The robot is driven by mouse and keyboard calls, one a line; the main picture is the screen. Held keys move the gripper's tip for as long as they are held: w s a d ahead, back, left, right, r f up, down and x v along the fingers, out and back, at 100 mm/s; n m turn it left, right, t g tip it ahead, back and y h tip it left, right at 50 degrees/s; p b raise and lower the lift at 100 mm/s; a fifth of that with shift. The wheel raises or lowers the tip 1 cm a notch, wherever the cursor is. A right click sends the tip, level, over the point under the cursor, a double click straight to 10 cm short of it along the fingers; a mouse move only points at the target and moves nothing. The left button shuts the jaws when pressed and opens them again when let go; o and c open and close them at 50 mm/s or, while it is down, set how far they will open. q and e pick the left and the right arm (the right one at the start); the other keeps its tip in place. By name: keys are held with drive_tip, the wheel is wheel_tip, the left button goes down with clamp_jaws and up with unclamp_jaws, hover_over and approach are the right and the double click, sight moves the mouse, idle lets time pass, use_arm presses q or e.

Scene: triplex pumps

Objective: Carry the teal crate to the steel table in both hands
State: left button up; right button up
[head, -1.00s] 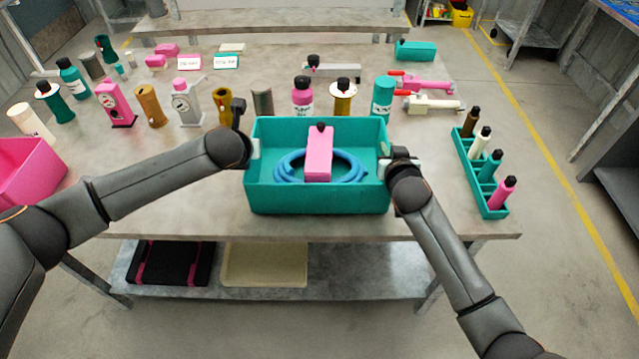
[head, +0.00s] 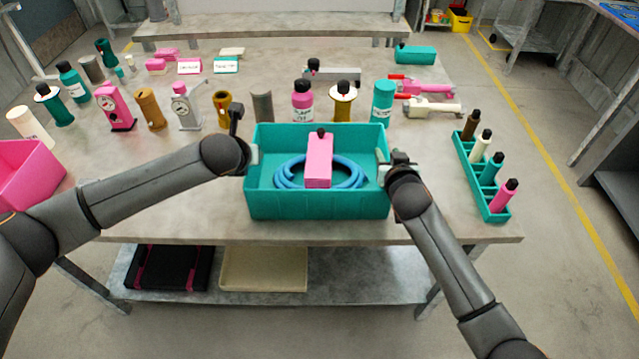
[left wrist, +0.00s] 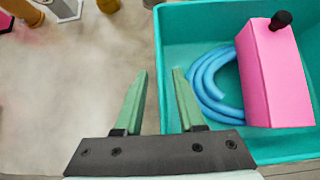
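The teal crate (head: 318,207) is near the front edge of a grey table (head: 160,215), level, apparently resting on it. A pink block with a black knob (head: 318,160) and a coiled blue hose (head: 350,178) are in the crate. My left gripper (head: 250,157) is at the crate's left wall. In the left wrist view its two green fingers (left wrist: 160,75) are apart, one on each side of the wall's rim, with gaps showing. My right gripper (head: 384,174) is at the right wall; its fingertips are too small and hidden to judge.
A teal rack (head: 484,180) with several bottles stands to the right. A pink bin (head: 28,175) is at the left edge. Bottles and gauges stand in a row behind the crate. Another grey table (head: 270,22) is at the back. A lower shelf (head: 340,285) holds trays.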

use_arm(q)
drive_tip(key=v, duration=1)
use_arm(e)
drive_tip(key=shift+s, duration=0.1)
drive_tip(key=v, duration=1.2)
